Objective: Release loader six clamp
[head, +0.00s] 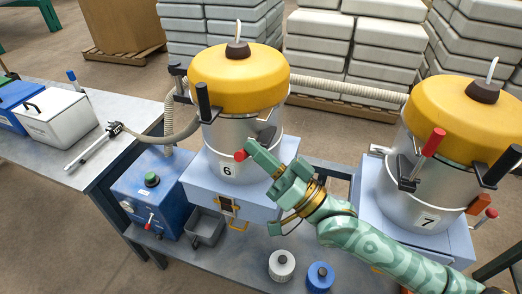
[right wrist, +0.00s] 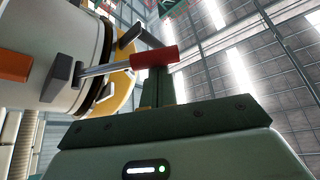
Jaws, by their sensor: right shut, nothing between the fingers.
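Loader six (head: 228,140) is a silver drum with a yellow lid (head: 240,75) and a label 6. A clamp with a red handle (head: 240,155) is on its front; the red handle also shows in the right wrist view (right wrist: 155,57), on a metal rod (right wrist: 106,69). My right gripper (head: 254,148) is shut and empty. Its fingertips are right at the red handle; I cannot tell if they touch it. In the right wrist view the handle lies across the ends of the fingers (right wrist: 162,88). A black handle (head: 203,100) stands upright at the drum's left. My left gripper is not in view.
Loader seven (head: 418,190), with red and black handles, stands at the right. A blue box (head: 150,195) with a green button is left of loader six. A white jar (head: 282,265) and a blue jar (head: 320,277) stand below my right arm. A ribbed hose (head: 345,92) runs behind.

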